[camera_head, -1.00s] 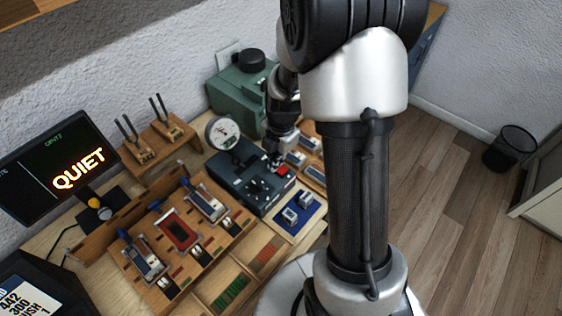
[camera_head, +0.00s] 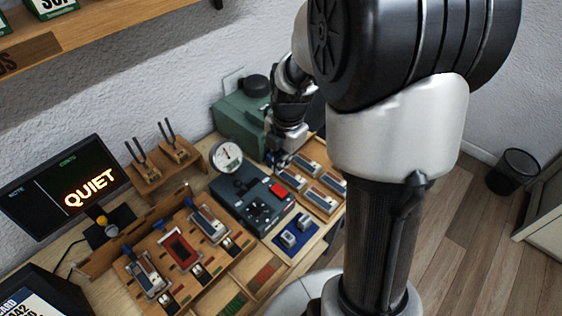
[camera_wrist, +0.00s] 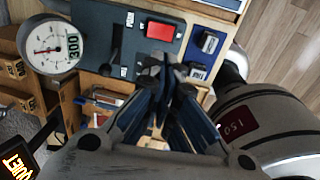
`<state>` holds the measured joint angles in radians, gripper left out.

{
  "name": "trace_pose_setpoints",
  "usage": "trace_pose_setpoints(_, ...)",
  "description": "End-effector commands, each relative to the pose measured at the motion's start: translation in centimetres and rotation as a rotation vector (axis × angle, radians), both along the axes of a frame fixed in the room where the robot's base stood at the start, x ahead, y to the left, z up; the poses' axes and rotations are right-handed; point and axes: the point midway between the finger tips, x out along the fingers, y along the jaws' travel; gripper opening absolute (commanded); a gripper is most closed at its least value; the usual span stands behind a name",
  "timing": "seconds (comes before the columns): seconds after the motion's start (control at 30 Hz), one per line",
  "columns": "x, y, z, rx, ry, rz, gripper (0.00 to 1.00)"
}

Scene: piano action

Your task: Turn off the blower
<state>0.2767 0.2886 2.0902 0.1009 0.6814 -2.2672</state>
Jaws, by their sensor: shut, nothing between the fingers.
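A dark blue-grey control box (camera_head: 238,196) stands on the bench, with a red rocker switch (camera_head: 281,190) at one corner of its top. The switch also shows in the wrist view (camera_wrist: 161,32), unobstructed. A green machine with a black cap (camera_head: 240,117) stands behind, partly hidden by my arm. My gripper (camera_wrist: 173,66) is shut and empty, apart from the switch. In the head view my gripper (camera_head: 277,158) is just beyond the switch.
A wooden tray (camera_head: 310,187) of several metal parts lies right of the box, and a blue mat (camera_head: 290,240) with small blocks in front. A monitor (camera_head: 65,185) reading "QUIET" and tuning forks (camera_head: 175,140) stand left. A wooden shelf (camera_head: 90,32) hangs above.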

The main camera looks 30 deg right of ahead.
Motion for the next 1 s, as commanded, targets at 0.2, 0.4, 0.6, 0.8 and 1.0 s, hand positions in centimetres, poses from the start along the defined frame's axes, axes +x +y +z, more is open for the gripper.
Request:
trace_pose_setpoints(0.2,1.1,0.4,0.8,0.003,-0.015,0.001,0.0)
trace_pose_setpoints(0.4,1.1,0.4,0.5,0.003,-0.017,0.0,0.0)
trace_pose_setpoints(0.6,1.2,0.4,-0.3,0.003,-0.015,0.001,0.0)
trace_pose_setpoints(0.8,1.5,0.6,-3.8,0.004,-0.011,0.001,0.0)
trace_pose_setpoints(1.0,2.0,0.8,-8.2,0.004,-0.012,0.0,0.0)
